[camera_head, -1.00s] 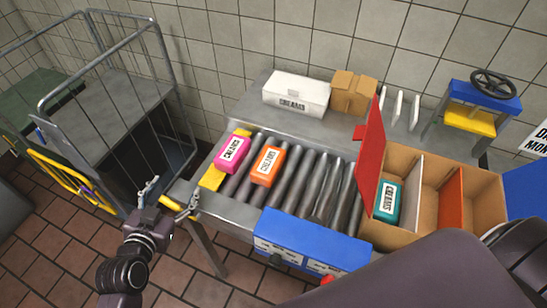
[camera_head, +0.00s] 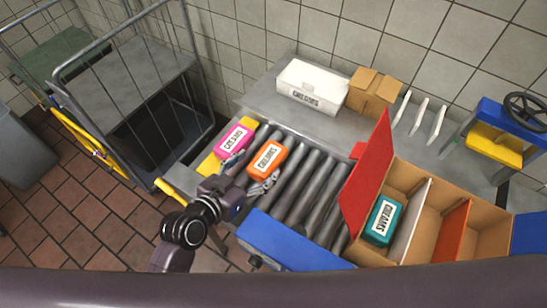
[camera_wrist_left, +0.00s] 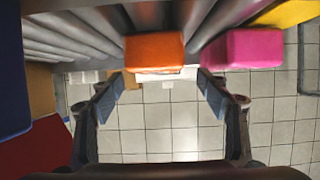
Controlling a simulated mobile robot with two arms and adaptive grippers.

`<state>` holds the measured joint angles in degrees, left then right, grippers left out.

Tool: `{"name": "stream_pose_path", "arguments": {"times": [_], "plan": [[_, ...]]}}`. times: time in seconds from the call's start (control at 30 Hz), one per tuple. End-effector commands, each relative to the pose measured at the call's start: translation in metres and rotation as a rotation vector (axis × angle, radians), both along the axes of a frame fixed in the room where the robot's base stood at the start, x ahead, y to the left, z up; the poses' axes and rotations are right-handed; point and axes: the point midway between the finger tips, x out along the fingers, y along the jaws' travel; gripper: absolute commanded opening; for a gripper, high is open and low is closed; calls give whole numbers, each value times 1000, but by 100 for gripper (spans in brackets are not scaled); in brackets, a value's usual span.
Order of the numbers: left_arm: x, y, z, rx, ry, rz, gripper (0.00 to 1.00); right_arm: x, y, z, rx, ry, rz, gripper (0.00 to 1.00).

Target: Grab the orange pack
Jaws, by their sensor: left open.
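The orange pack (camera_head: 268,160) with a white label lies on the grey roller conveyor. The pink pack (camera_head: 234,138) lies to its left, near the yellow end strip. My left gripper (camera_head: 248,174) is open and empty at the near side of the orange pack, one finger towards the pink pack and one at the right. In the left wrist view the orange pack (camera_wrist_left: 154,48) shows between the lines of the two open fingers (camera_wrist_left: 160,98), a little beyond their tips. The pink pack (camera_wrist_left: 245,48) is just right of it. My right gripper is not in view.
A divided cardboard box (camera_head: 440,205) with a raised red flap (camera_head: 368,175) and a teal pack (camera_head: 382,219) stands at the right. A blue control panel (camera_head: 290,245) fronts the conveyor. A white box (camera_head: 312,86) stands behind it; a wire cart (camera_head: 135,85) is left.

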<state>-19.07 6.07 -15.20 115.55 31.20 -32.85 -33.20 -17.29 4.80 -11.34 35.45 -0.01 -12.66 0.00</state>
Motion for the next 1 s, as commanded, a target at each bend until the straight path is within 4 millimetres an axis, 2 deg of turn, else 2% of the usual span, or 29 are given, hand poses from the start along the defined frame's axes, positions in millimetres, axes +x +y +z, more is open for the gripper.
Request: {"name": "stream_pose_path", "arguments": {"times": [0.1,0.2,0.5,0.77,1.0], "plan": [[8,-7,-2,-2,1,0,70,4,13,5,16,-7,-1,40],[16,-15,-4,-5,1,1,70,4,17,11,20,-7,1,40],[40,-33,-18,-1,-1,1,70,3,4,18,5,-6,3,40],[41,-33,-20,0,0,1,70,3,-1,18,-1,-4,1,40],[41,-33,-20,0,0,1,45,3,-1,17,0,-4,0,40]]}}
